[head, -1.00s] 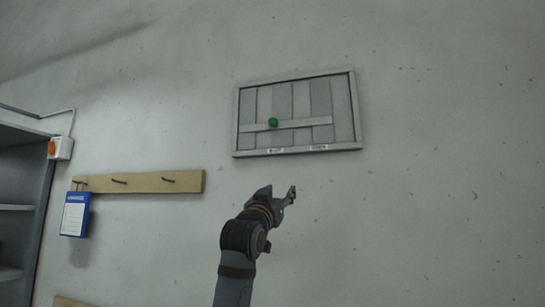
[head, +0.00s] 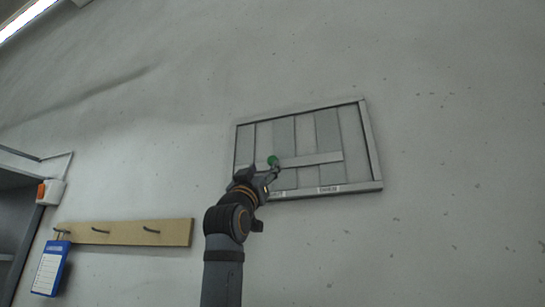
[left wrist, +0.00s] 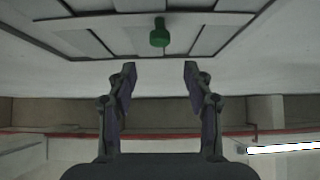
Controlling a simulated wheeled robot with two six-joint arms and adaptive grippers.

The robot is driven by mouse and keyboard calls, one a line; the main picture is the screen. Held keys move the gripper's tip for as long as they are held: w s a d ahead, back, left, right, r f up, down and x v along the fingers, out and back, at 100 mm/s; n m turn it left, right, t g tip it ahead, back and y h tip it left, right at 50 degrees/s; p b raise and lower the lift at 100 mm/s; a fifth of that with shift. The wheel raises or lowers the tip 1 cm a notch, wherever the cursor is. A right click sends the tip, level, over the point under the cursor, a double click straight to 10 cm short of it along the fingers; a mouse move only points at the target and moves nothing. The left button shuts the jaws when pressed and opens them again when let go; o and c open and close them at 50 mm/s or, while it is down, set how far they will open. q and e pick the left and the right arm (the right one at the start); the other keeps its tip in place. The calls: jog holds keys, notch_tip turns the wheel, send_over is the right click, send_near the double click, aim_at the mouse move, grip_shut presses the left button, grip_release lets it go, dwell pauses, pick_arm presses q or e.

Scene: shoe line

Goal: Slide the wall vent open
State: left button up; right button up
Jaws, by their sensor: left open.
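The wall vent (head: 328,123) is a grey framed panel with vertical slats, mounted on the wall in the head view. A horizontal bar (head: 318,159) crosses it and carries a green knob (head: 272,160) left of the middle. Two small labels sit on the bottom frame, one partly hidden by my gripper. My left gripper (head: 262,173) is open just below the knob. In the left wrist view the knob (left wrist: 159,36) stands beyond the gap between the open fingertips (left wrist: 157,67), apart from both. My right gripper is not in view.
A wooden rail (head: 125,232) with several dark hooks is on the wall at lower left. A blue-framed clipboard (head: 50,268) hangs at its left. A switch box with an orange knob (head: 48,191) and a grey shelf unit are at far left. The wall right of the vent is clear.

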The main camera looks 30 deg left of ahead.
aim_at(272, 161)
pick_arm(q)
jog(key=shift+h, duration=0.3)
jog(key=p+x, duration=0.1)
jog(key=x, duration=0.1)
jog(key=p+x, duration=0.3)
jog(key=x, duration=0.2)
jog(key=shift+w+f, duration=0.25)
jog(key=shift+w, duration=0.05)
jog(key=w+p, duration=0.1)
jog(key=w+r+p, duration=0.1)
jog(key=shift+w+a, duration=0.25)
jog(key=shift+a, duration=0.15)
jog(key=shift+s+r, duration=0.15)
jog(key=shift+s, duration=0.05)
jog(key=shift+s+d, duration=0.1)
jog(key=shift+c, duration=1.7)
jog(key=shift+w, duration=0.2)
jog(key=shift+c, duration=1.3)
jog(key=c, duration=0.5)
grip_shut()
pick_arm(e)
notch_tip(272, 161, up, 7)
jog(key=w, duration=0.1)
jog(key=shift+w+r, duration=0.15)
